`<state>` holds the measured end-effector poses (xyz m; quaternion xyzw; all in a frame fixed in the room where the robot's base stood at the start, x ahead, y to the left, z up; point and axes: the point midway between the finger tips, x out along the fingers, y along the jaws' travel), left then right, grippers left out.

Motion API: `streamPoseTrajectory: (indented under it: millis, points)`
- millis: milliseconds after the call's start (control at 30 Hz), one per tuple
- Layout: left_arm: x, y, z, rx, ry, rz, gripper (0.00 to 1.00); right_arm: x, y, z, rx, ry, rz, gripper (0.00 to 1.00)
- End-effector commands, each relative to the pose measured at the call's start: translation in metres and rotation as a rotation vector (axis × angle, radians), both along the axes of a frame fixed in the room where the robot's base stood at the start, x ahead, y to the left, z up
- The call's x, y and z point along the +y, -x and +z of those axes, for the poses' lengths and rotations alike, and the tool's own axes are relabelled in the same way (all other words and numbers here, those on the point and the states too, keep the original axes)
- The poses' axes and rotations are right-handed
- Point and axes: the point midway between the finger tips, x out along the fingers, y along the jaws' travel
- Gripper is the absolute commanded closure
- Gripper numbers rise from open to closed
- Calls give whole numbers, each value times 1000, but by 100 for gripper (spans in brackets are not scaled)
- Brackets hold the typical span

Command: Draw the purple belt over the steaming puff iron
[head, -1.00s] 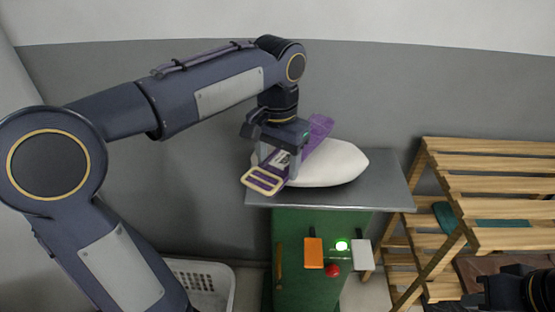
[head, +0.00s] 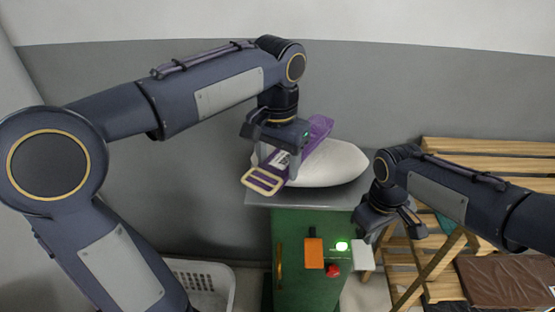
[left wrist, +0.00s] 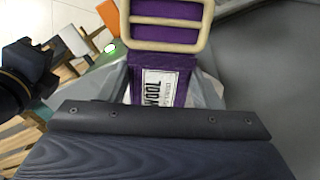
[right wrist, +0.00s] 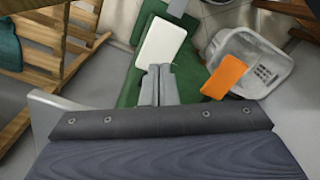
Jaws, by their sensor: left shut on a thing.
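The purple belt (head: 318,130) has a pale cream buckle (head: 262,181) and a white label, which reads "WOOL" in the left wrist view (left wrist: 158,88). It lies slanting across the left part of the white puff iron (head: 343,164), buckle toward the front. My left gripper (head: 279,166) is shut on the belt near the label. My right gripper (head: 372,238) is in front of the board's right side, just above the white paddle (head: 363,255). In the right wrist view its fingers (right wrist: 158,85) are together and empty, pointing near the white paddle; contact cannot be told.
The puff iron rests on a grey board (head: 262,199) over a green cabinet (head: 300,225) with an orange paddle (head: 314,253), a lit green lamp (head: 342,246) and a red knob (head: 333,270). A wooden rack (head: 480,146) stands right; a white basket (head: 215,282) stands low left.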

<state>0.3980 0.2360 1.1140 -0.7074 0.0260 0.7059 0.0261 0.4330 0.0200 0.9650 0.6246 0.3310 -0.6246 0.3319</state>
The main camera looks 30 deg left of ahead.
Motion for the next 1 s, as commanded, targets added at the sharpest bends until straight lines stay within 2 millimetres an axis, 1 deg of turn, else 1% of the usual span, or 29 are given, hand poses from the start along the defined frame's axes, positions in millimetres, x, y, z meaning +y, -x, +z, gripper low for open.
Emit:
streamPoseTrajectory:
  millis: [33, 200, 400, 1000]
  points:
    - [0, 0, 0, -1, 0, 0, 67, -1, 1, -7, 3, 3, -1, 100]
    - [0, 0, 0, -1, 0, 0, 67, -1, 1, -26, 3, 3, -1, 100]
    - [0, 0, 0, -1, 0, 0, 67, -1, 0, -38, 1, -1, -1, 100]
    - [0, 0, 0, -1, 0, 0, 67, -1, 0, -40, 0, -1, -2, 100]
